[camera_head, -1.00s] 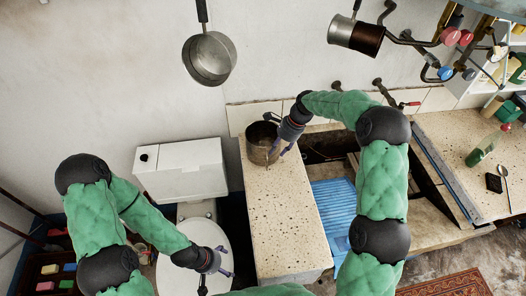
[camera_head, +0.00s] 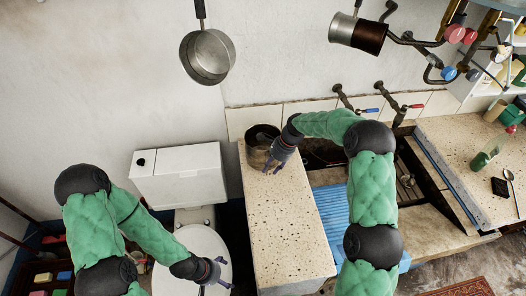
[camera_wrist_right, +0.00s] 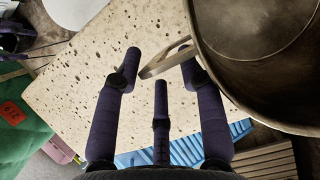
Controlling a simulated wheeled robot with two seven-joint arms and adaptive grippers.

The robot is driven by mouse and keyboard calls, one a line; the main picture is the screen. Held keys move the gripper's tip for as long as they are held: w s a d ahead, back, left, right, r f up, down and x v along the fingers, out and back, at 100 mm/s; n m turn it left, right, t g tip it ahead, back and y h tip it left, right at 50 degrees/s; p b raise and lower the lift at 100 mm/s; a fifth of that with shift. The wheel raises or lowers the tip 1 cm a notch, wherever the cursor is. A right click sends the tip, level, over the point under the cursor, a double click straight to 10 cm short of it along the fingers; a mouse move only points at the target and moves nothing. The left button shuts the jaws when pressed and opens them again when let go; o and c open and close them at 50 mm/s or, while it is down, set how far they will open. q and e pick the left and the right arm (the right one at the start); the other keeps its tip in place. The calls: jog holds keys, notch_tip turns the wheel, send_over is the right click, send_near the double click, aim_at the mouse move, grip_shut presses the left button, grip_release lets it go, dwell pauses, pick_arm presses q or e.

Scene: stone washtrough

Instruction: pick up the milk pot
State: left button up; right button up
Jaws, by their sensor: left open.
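The milk pot (camera_head: 256,152), a dark metal pot, stands on the back of the speckled stone ledge (camera_head: 285,225). My right gripper (camera_head: 272,168) is at its right front side and partly covers it. In the right wrist view the pot (camera_wrist_right: 265,75) fills the upper right, and its handle (camera_wrist_right: 165,60) reaches between the spread fingers of my right gripper (camera_wrist_right: 161,62). The fingers are apart, not closed on the handle; whether one touches it I cannot tell. My left gripper (camera_head: 222,272) is open and empty, over the toilet seat, away from the pot.
A white toilet (camera_head: 180,172) stands left of the ledge. The washtrough with a blue ribbed board (camera_head: 342,215) lies to the right, below taps (camera_head: 368,110). A pan (camera_head: 207,57) hangs on the wall above. The front of the ledge is clear.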

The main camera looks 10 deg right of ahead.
aim_at(267, 172)
jog(key=x, duration=0.4)
jog(key=shift+f+b, duration=0.15)
jog(key=shift+b, duration=0.2)
grip_shut()
